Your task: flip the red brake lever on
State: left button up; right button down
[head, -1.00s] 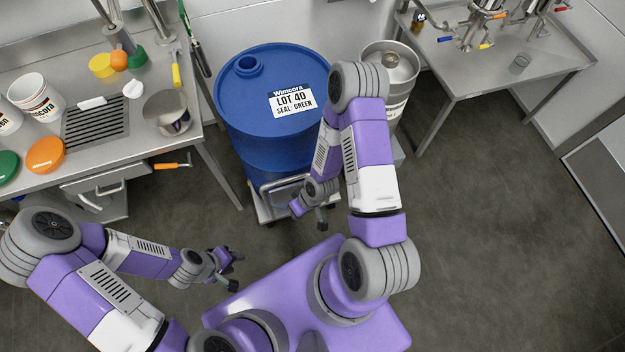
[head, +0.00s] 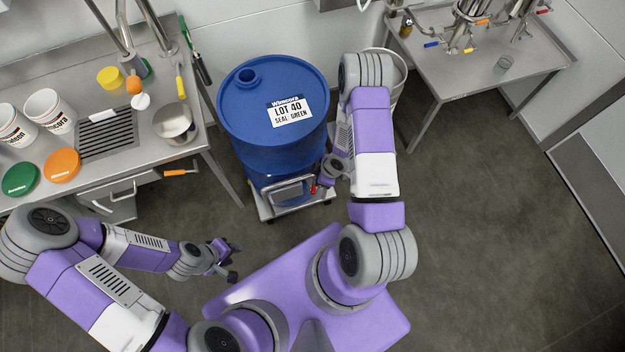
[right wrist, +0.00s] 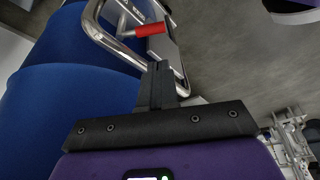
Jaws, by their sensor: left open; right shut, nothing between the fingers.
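The red brake lever (head: 313,187) shows as a small red piece at the front of the wheeled drum cart (head: 268,212). In the right wrist view the lever's red grip (right wrist: 150,29) lies sideways beside the cart's bent metal tube (right wrist: 96,28). My right gripper (right wrist: 158,68) is shut and empty, its fingertips pointing at the lever, just below it in that picture; a small gap shows between them. In the head view my right gripper (head: 325,181) is beside the lever, its fingers hard to make out. My left gripper (head: 235,262) is open and empty above the floor, left of my base.
A blue drum (head: 272,145) stands on the cart. A steel bench (head: 190,150) with tubs, lids and a pot is at the left. The floor at right (head: 480,240) is clear.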

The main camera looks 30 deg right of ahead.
aim_at(314, 187)
pick_arm(q)
notch_tip(314, 187, down, 2)
jog(key=shift+f+b, duration=0.25)
jog(key=shift+b, duration=0.95)
pick_arm(e)
jog(key=x, duration=0.9)
jog(key=shift+f, duration=0.2)
pick_arm(q)
jog(key=shift+a, duration=0.1)
pick_arm(e)
jog(key=shift+d, duration=0.1)
